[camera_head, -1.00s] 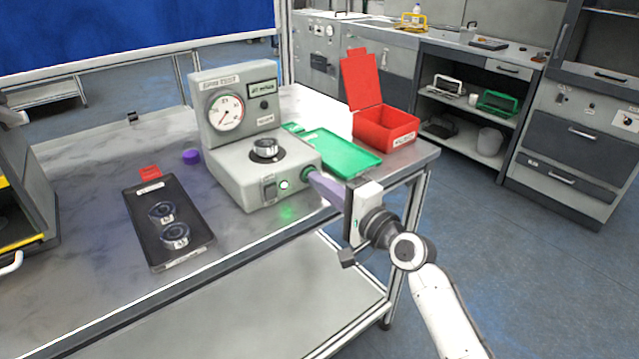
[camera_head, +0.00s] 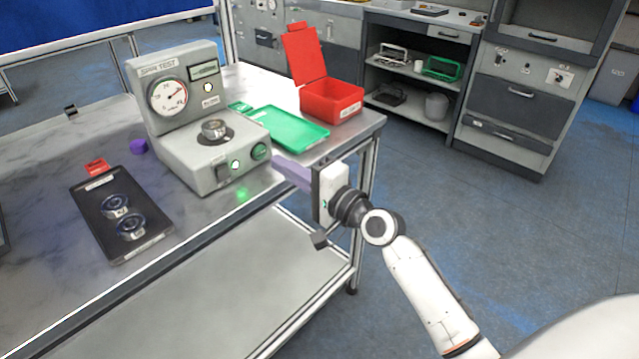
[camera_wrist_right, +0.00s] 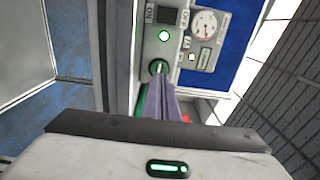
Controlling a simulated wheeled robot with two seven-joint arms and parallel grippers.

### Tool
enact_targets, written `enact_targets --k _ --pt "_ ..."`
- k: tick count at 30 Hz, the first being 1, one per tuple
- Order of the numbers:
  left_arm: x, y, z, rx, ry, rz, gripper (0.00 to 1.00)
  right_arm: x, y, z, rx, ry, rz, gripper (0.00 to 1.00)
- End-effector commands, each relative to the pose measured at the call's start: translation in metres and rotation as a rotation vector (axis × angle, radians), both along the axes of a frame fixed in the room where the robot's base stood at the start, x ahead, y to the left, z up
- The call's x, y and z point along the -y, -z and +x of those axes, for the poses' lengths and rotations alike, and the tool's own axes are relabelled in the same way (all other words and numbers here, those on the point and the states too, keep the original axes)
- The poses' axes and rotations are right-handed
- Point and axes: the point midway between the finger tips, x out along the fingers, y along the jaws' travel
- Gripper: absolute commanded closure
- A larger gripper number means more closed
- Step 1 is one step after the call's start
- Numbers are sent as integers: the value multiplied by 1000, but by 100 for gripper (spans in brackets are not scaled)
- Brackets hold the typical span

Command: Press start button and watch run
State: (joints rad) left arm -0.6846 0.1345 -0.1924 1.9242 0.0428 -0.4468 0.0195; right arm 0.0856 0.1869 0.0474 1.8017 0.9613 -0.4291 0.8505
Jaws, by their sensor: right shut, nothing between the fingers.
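The grey spin test machine (camera_head: 195,160) stands on the bench with a round gauge (camera_head: 169,96), a small display (camera_head: 204,70) and a bearing (camera_head: 214,128) on its spindle. Its round green button (camera_head: 260,152) is on the front right, and a lamp (camera_head: 235,165) glows white-green beside the switch. My right gripper (camera_head: 279,163) is shut and empty, its fingertips just in front of the button; I cannot tell whether they touch. The wrist view shows the purple-grey fingers (camera_wrist_right: 161,80) pointing at the button (camera_wrist_right: 158,66). My left gripper is not in view.
A black tray (camera_head: 88,207) with two bearings lies at left. A green tray (camera_head: 300,133) and an open red box (camera_head: 335,98) stand behind the right gripper. The bench's front edge runs below the right gripper.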

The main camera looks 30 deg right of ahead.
Motion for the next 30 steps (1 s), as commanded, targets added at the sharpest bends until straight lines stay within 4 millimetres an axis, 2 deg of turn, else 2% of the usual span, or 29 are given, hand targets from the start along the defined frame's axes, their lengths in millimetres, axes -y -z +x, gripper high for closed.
enact_targets --k 1,6,12,18,30 --pt "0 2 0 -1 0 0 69 5 3 -14 -3 1 -3 100" --pt "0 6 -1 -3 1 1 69 15 5 -51 -5 -1 -5 100" --pt "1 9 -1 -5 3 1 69 23 4 -79 -5 0 -3 100" --pt "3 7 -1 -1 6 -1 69 26 3 -87 -5 -1 -2 100" --pt "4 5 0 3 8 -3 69 26 3 -87 -5 0 -2 100"
